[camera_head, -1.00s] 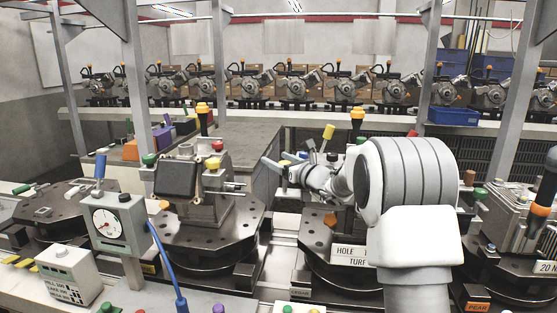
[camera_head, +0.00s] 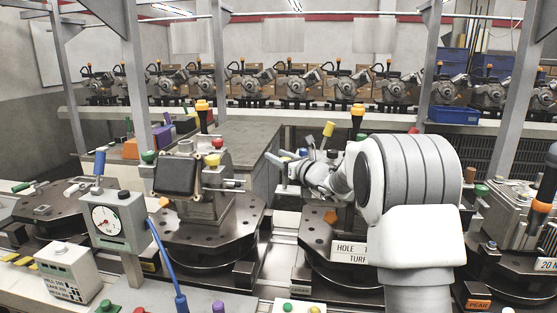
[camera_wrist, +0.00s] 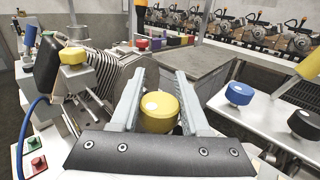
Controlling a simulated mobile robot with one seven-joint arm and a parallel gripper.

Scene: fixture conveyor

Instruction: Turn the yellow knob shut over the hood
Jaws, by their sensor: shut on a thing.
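My gripper (camera_head: 280,157) reaches left over the middle fixtures in the head view. In the wrist view its two grey fingers (camera_wrist: 160,108) stand on either side of a round yellow knob (camera_wrist: 160,113) and are shut on it. The knob's top has a small pale mark. Its stem and what lies under it are hidden by my gripper. A second yellow knob (camera_wrist: 73,56) sits on the grey fixture at the left; it also shows in the head view (camera_head: 212,159). I cannot tell which part is the hood.
A ribbed grey housing (camera_wrist: 112,75) stands left of my fingers. A blue knob (camera_wrist: 239,93) and a black knob (camera_wrist: 306,123) are at the right, near a yellow-topped lever (camera_head: 328,129). A gauge box (camera_head: 116,219) stands at the front left. A grey bench (camera_head: 240,140) lies behind.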

